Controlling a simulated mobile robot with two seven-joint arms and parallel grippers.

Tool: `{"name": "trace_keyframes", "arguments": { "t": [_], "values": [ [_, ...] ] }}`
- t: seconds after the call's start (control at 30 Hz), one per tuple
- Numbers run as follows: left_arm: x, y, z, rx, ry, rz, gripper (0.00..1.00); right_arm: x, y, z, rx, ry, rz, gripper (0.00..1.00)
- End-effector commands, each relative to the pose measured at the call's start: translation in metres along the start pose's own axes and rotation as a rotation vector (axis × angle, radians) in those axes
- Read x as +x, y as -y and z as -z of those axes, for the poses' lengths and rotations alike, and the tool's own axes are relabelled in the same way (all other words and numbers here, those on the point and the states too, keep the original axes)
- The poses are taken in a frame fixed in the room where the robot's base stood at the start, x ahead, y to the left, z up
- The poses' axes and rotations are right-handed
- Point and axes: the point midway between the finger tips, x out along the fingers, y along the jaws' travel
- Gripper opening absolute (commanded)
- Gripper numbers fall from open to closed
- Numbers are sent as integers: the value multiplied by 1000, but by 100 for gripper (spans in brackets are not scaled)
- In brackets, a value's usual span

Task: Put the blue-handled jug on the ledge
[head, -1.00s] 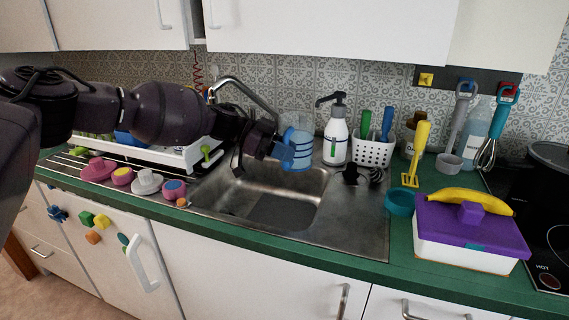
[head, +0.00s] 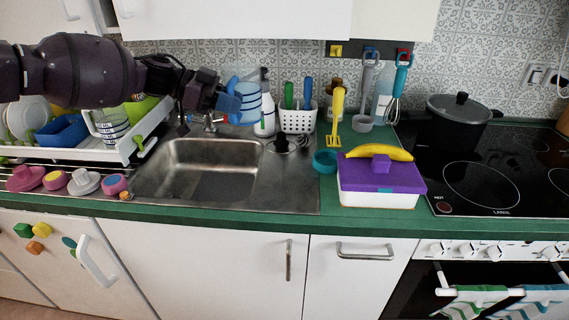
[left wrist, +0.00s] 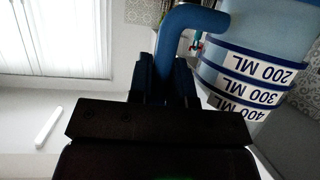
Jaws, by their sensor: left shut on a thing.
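The blue-handled jug (head: 247,104) is clear with blue bands and hangs in the air behind the sink, partly in front of the white soap bottle. My left gripper (head: 226,100) is shut on its blue handle. In the left wrist view the jug (left wrist: 262,72) shows printed 200, 300 and 400 ML marks that read upside down, and the left gripper (left wrist: 172,85) grips the handle (left wrist: 195,20). My right gripper is not in view. I cannot pick out the ledge for certain in either view.
A dish rack (head: 125,152) with dishes stands left of the sink (head: 200,165). The soap bottle (head: 264,118) and a white utensil basket (head: 297,120) stand right of the jug. A purple-lidded box (head: 380,185) carries a banana (head: 379,153). A pot (head: 458,115) stands on the hob.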

Motion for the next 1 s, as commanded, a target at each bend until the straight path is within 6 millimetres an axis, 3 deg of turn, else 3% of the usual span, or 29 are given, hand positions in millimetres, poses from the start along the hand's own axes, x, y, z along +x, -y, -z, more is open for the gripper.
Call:
{"name": "trace_keyframes", "arguments": {
  "t": [0.03,0.1,0.37,0.53,0.77,1.0],
  "values": [
    [2,-12,28,17,-2,-10,0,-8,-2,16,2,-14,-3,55],
    [15,-25,44,19,-2,-23,0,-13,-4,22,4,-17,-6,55],
    [67,-75,87,15,-2,-33,0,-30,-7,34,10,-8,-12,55],
    [89,-86,84,-6,-1,13,0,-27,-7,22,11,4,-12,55],
    [93,-80,79,-31,0,74,0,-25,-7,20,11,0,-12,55],
    [109,-80,40,-38,0,79,0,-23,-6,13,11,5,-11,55]
  ]
}}
